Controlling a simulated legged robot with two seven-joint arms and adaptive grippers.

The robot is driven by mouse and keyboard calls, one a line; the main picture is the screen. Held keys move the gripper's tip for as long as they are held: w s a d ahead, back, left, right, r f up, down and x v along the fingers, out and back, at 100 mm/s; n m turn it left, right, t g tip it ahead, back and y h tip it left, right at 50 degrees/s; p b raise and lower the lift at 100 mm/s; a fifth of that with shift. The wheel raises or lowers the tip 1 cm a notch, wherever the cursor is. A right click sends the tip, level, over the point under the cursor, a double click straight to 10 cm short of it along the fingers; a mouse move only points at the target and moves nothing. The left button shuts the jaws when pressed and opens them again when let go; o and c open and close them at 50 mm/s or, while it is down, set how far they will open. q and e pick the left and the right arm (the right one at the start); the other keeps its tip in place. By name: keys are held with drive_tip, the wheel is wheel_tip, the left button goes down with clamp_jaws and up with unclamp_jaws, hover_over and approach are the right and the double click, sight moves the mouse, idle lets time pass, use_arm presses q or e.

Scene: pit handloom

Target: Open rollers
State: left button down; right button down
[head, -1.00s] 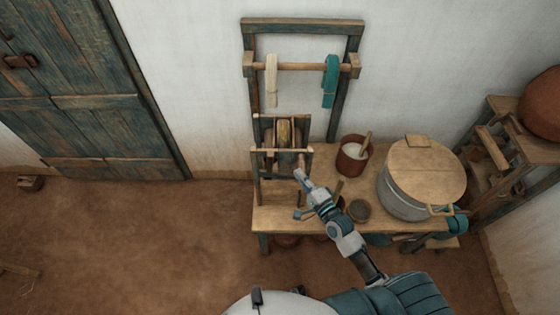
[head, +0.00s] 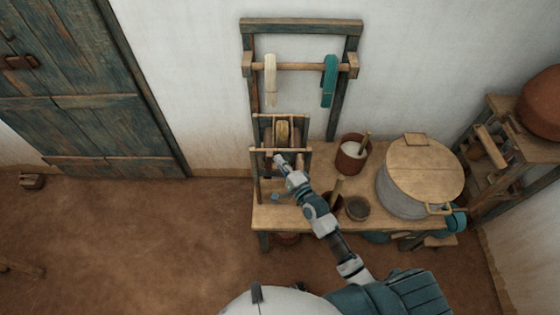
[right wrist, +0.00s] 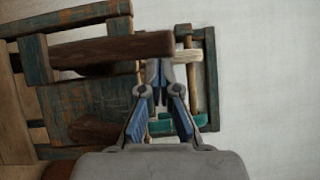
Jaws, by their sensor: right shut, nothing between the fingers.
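The roller stand (head: 305,164) is a small wooden frame at the left end of the bench, with a yellowish-brown rounded piece (head: 283,132) in it. In the right wrist view two dark brown wooden bars, probably rollers, show: one (right wrist: 105,50) above and one (right wrist: 92,130) below, with a gap between them. My right gripper (head: 279,160) is at the front of the stand. It also shows in the right wrist view (right wrist: 158,72), fingertips together and empty, close to the upper bar's end. I cannot tell whether they touch it. My left gripper is not in view.
A tall frame (head: 245,95) behind carries a cream skein (head: 270,80) and a teal skein (head: 328,82). On the bench (head: 290,217) are a brown pot (head: 350,158), a small bowl (head: 358,208) and a large lidded pot (head: 400,195). Open floor lies left of the bench.

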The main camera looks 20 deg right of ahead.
drive_tip(key=shift+n+g, duration=0.3)
drive_tip(key=shift+n, duration=0.2)
drive_tip(key=a+p, duration=0.2)
drive_tip(key=a, duration=0.1)
drive_tip(key=w+a+r+p, duration=0.1)
drive_tip(key=a, duration=0.1)
drive_tip(key=shift+a, duration=0.25)
drive_tip(key=shift+p, duration=0.3)
